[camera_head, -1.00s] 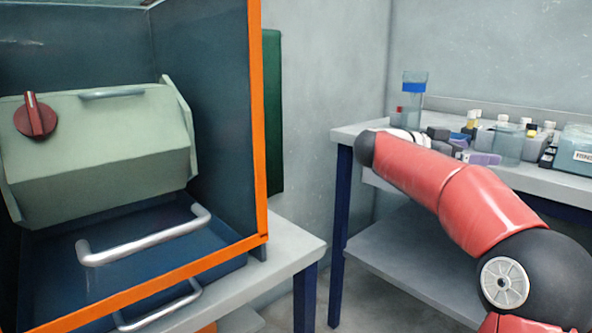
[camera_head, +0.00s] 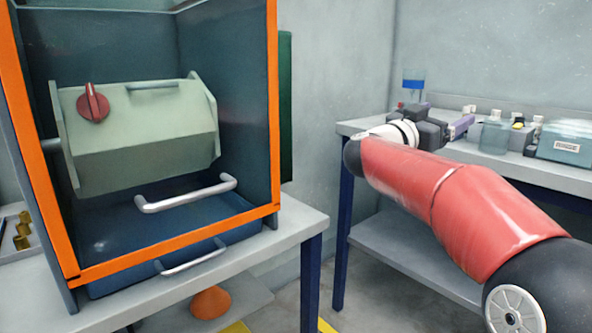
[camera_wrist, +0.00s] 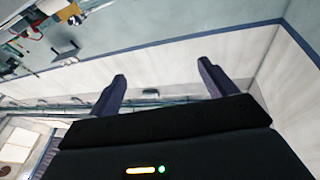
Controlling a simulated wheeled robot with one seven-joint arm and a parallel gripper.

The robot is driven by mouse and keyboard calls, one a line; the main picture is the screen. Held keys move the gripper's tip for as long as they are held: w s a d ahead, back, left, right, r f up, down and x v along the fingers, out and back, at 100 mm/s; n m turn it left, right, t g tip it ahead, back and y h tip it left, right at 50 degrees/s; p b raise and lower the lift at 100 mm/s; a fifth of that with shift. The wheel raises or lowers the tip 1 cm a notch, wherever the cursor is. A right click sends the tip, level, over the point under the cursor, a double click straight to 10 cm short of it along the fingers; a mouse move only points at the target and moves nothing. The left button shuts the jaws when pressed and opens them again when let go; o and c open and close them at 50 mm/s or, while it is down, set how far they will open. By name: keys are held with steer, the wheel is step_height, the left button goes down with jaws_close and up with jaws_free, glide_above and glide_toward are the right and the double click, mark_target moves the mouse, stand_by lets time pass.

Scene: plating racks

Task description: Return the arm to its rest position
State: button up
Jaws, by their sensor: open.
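My red arm reaches from the lower right toward the back bench in the head view. My gripper (camera_head: 450,127) is at the arm's far end, in front of the bench items; its fingers are small there. In the wrist view my gripper (camera_wrist: 162,85) shows two dark fingers set well apart. Nothing is between them. Beyond them are a pale wall and a long rail-like edge, seen tilted.
An orange-framed cabinet (camera_head: 276,150) with a pale green drum (camera_head: 150,140) stands on the left table (camera_head: 290,225). Floor shows between the tables.

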steer(key=a+r+n+t+y, duration=0.2)
steer(key=a+n+t+y, duration=0.55)
steer(key=a+t, duration=0.25)
steer(key=s+a+f+n+g+y, duration=0.1)
steer(key=s+a+f+n+y, duration=0.5)
steer(key=a+f+n+y, duration=0.4)
steer(key=s+d+f+m+g, duration=0.2)
steer(key=s+f+g, duration=0.4)
steer(key=s+f, duration=0.5)
steer(key=s+d+f+m+g+y, duration=0.1)
steer(key=s+d+f+m+g, duration=0.1)
steer(key=s+d+f+g, duration=0.2)
steer(key=s+f+g, duration=0.3)
steer(key=s+f, duration=0.5)
steer(key=s, duration=0.3)
steer(key=shift+s+f, duration=0.3)
steer(key=shift+s, duration=0.1)
steer(key=shift+d, duration=0.15)
